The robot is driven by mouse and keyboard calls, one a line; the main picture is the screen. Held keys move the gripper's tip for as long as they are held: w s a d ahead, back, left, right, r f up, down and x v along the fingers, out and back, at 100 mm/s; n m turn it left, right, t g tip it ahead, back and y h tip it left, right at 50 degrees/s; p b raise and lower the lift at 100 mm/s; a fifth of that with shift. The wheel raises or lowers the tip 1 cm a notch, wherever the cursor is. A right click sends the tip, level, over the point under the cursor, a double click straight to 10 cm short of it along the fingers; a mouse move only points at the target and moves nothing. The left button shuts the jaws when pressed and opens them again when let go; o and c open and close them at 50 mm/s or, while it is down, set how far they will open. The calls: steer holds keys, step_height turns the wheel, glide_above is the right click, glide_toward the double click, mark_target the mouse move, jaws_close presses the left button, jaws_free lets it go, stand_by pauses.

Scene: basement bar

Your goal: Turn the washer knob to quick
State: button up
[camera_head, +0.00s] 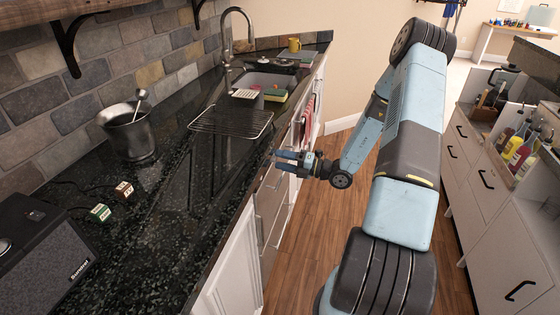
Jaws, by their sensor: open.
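My gripper (278,160) is open, with blue fingers pointing left at the front edge of the dark counter. Nothing shows between its fingers. Below it, a grey metal-looking front (270,198) is set among the white cabinet fronts under the counter. I cannot tell whether it is the washer. No washer knob or quick marking can be made out; the view is steep and the fronts are seen almost edge-on.
The dark speckled counter (160,235) holds a wire rack (230,122), a metal bucket (130,135), two small cubes and a black speaker (40,255). A sink lies farther back. Wooden floor (310,235) is clear between the counters. White drawers (490,205) stand at right.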

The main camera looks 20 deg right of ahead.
steer(key=v, duration=1.2)
steer(key=shift+s+d, duration=0.2)
steer(key=shift+d, duration=0.2)
steer(key=shift+f, duration=0.1)
